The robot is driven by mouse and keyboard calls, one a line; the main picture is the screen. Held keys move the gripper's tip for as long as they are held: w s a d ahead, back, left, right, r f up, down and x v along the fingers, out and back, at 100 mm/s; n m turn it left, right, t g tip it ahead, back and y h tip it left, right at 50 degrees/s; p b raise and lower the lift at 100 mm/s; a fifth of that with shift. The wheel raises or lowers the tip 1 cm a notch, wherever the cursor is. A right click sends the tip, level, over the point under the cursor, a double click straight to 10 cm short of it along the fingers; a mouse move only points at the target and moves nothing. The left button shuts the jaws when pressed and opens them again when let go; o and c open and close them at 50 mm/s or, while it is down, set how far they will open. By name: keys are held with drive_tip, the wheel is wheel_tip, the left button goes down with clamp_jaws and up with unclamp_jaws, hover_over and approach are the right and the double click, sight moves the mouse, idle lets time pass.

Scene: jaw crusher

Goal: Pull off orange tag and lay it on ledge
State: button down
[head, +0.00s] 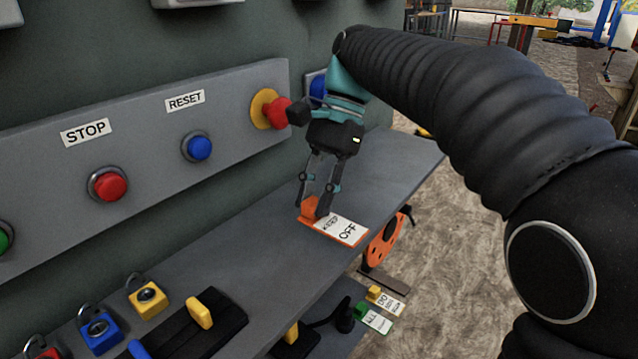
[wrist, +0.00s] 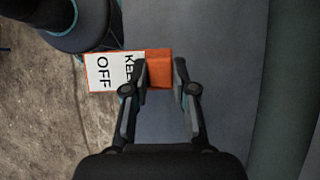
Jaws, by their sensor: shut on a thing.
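The orange tag (head: 350,230) has a white label reading "KEEP OFF" and an orange block at one end. It lies at the grey ledge (head: 255,240), with its label end near the front edge. My gripper (head: 318,211) points down at the tag and is shut on its orange block. In the wrist view the tag (wrist: 112,72) extends left from between my fingertips (wrist: 160,70), with bare ledge to the right. Whether the tag's underside touches the ledge cannot be told.
A panel (head: 30,180) behind the ledge carries a STOP button (head: 109,186), a blue RESET button (head: 198,147) and a red knob (head: 276,111) on yellow. Several padlocks, such as a yellow one (head: 148,300), sit lower left. Other tags (head: 376,320) hang below the ledge.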

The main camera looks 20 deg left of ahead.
wheel_tip(320, 180, down, 4)
drive_tip(key=shift+s+r, duration=0.1)
drive_tip(key=shift+r, duration=0.05)
drive_tip(key=shift+f+b, duration=0.9)
drive_tip(key=shift+f, duration=0.45)
drive_tip(key=shift+f, duration=0.4)
drive_tip(key=c, duration=0.9)
unclamp_jaws()
drive_tip(key=shift+o, duration=0.2)
